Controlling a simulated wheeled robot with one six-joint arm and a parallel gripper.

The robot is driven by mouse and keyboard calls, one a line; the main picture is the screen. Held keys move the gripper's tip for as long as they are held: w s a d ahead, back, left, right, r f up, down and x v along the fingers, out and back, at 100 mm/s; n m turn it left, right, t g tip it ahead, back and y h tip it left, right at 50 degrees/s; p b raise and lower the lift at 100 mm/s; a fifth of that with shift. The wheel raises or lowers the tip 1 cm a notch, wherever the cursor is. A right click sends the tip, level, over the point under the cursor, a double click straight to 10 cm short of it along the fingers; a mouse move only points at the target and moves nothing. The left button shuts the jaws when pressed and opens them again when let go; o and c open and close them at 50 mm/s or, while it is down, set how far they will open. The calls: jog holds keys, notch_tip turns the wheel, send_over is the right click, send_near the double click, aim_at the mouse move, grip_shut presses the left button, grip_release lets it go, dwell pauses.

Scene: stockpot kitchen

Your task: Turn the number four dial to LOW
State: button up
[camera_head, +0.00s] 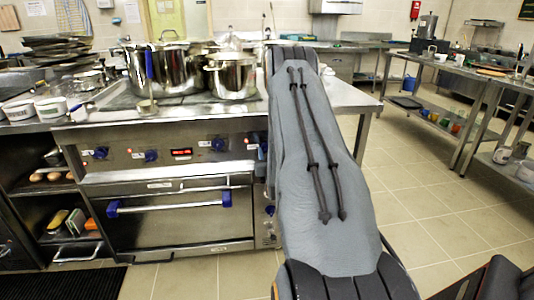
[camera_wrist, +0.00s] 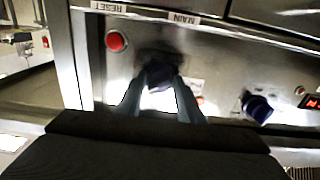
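The stove's front panel (camera_head: 125,160) carries a row of blue dials. The dial farthest right (camera_head: 262,150) is partly hidden behind my arm. In the wrist view a dark blue dial (camera_wrist: 160,74) sits between the two fingertips of my gripper (camera_wrist: 161,82), beside a red button. The fingers flank the dial closely, but whether they press on it is unclear. The dial's number and pointer setting cannot be read. A neighbouring blue dial (camera_wrist: 257,108) is to the right in the wrist view. My gripper is hidden behind my arm in the head view.
A red button (camera_wrist: 116,41) lies near the gripped area, with upside-down RESET and MAIN labels. A red display (camera_head: 181,152) is on the panel. An oven door handle (camera_head: 165,205) runs below. Steel pots (camera_head: 231,76) stand on top.

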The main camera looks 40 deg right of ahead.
jog(key=c, duration=0.5)
jog(key=shift+m, duration=0.4)
jog(key=m+p, duration=0.1)
jog(key=m, duration=0.9)
jog(key=shift+a, duration=0.1)
jog(key=o, duration=1)
